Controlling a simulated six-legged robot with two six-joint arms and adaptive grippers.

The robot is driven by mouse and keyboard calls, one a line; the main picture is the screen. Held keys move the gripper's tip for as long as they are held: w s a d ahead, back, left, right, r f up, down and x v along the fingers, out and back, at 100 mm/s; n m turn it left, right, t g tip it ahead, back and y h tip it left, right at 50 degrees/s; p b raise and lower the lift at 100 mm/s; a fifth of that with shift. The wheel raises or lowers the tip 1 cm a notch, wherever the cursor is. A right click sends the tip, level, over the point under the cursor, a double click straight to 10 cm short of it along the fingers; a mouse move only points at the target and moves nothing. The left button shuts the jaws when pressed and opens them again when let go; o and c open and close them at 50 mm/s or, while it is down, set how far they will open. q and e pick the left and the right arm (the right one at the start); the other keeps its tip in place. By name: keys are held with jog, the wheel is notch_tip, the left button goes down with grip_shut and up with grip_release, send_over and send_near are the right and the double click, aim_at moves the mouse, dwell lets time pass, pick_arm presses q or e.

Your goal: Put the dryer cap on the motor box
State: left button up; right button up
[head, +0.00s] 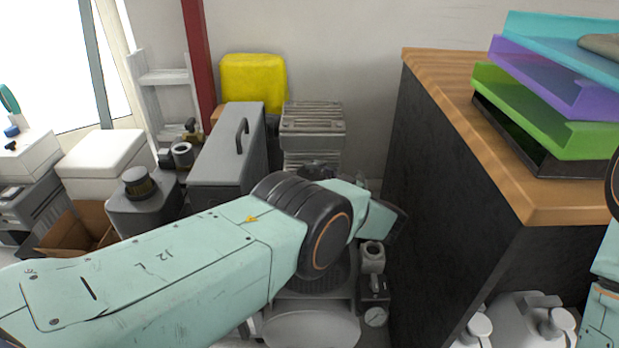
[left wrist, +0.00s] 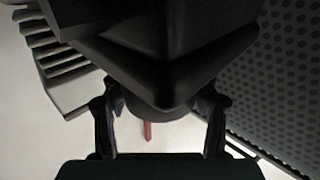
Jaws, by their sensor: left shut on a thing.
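My left gripper (left wrist: 161,98) is shut on a dark thing with a rounded underside (left wrist: 165,112), which looks like the dryer cap; both fingers press its sides. In the head view my left arm reaches in from the left to the middle, and its wrist hides most of the gripper and the held thing. A grey box with a handle (head: 225,155) stands left of the wrist. A ribbed grey unit (head: 312,128) stands behind it, against the wall. I cannot tell for sure which one is the motor box. My right gripper is out of view.
A dark cabinet with a wooden top (head: 440,170) stands close to the right of my left wrist, with a stack of coloured trays (head: 545,140) on it. Compressor parts with a gauge (head: 375,316) sit below the wrist. A yellow container (head: 253,82) stands behind.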

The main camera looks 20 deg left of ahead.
pick_arm(q)
jog(key=o, duration=1.2)
jog(key=shift+f, duration=0.1)
